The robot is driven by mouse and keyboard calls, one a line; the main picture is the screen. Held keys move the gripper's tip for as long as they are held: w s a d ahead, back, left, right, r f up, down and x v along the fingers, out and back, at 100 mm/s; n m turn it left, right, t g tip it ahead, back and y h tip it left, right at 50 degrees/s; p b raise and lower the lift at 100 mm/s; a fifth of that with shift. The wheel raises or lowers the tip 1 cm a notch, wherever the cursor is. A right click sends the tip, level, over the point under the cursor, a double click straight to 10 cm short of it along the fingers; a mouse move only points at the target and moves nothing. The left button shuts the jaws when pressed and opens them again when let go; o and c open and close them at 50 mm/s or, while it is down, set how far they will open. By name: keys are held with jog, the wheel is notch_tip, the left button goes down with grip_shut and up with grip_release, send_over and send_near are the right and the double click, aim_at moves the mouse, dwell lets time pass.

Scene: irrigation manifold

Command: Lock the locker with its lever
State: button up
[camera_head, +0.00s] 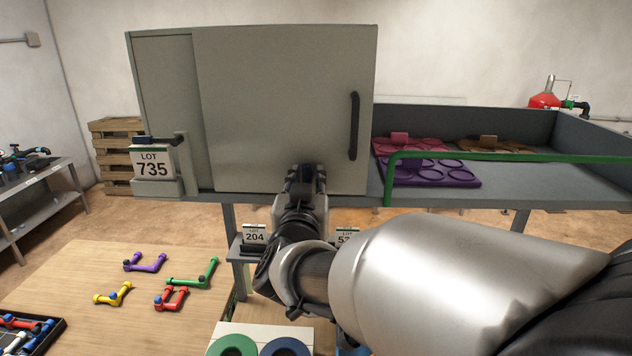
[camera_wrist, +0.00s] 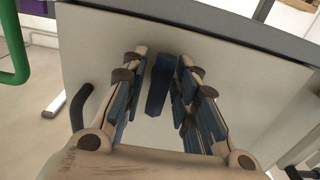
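The locker (camera_head: 165,80) is a grey-green cabinet on a metal bench. Its large flat door (camera_head: 280,100) covers the front and has a black vertical handle (camera_head: 354,126) on its right side. I cannot tell whether the door is fully flush. A dark lever (camera_head: 158,140) lies roughly level on a bracket at the lower left of the locker, above the LOT 735 sign. My gripper (camera_head: 306,178) is in front of the door's lower part, right of the lever. In the wrist view its fingers (camera_wrist: 162,85) are apart, with a dark blue strip between them; I cannot tell what it is.
A green rail (camera_head: 510,156) and a tray with pink and purple plates (camera_head: 430,171) are right of the locker. Lot signs (camera_head: 254,234) stand below. A wooden table (camera_head: 70,280) at lower left bears coloured pipe pieces. Pallets (camera_head: 115,155) stand behind left.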

grip_shut()
jog(key=shift+m+b, duration=0.3)
jog(key=shift+b, duration=0.1)
jog(key=m+b, duration=0.2)
jog(key=b, duration=0.1)
jog(key=shift+f+m, duration=0.15)
jog(key=shift+m, duration=0.15)
jog(key=m+b, duration=0.3)
jog(key=shift+a+m, duration=0.1)
jog(key=shift+m, duration=0.3)
jog(key=m+b, duration=0.4)
jog(key=m, duration=0.1)
jog(key=m+b, duration=0.1)
jog(key=m, duration=0.1)
jog(key=m+b, duration=0.1)
jog(key=m, duration=0.1)
jog(key=m+b, duration=0.1)
jog(key=shift+a+r+m, duration=0.1)
jog(key=shift+r+m, duration=0.15)
jog(key=shift+m, duration=0.15)
